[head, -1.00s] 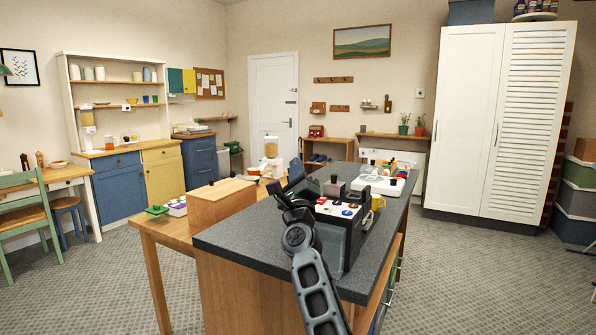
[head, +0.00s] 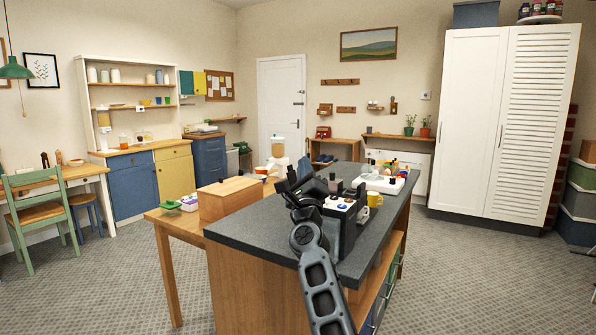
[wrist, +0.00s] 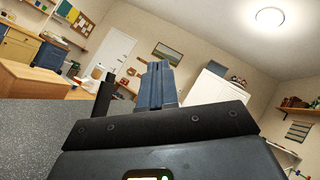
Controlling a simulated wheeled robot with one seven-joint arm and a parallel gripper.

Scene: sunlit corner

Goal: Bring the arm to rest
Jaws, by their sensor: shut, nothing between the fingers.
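My arm reaches up from the bottom of the head view, and its end stands over the dark grey counter top of the island (head: 262,232). My gripper (head: 287,188) is small and dark there, at the upper end of the arm, and partly blends with the dark equipment behind it. In the wrist view my gripper's fingers (wrist: 157,85) are together with nothing between them, pointing up toward the far wall. No object is held.
A wooden box (head: 227,200) stands left of the arm on a wooden table. A dark device (head: 342,215) with coloured buttons, a yellow mug (head: 375,199) and a white tray (head: 378,185) stand on the island. Carpeted floor is open at right.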

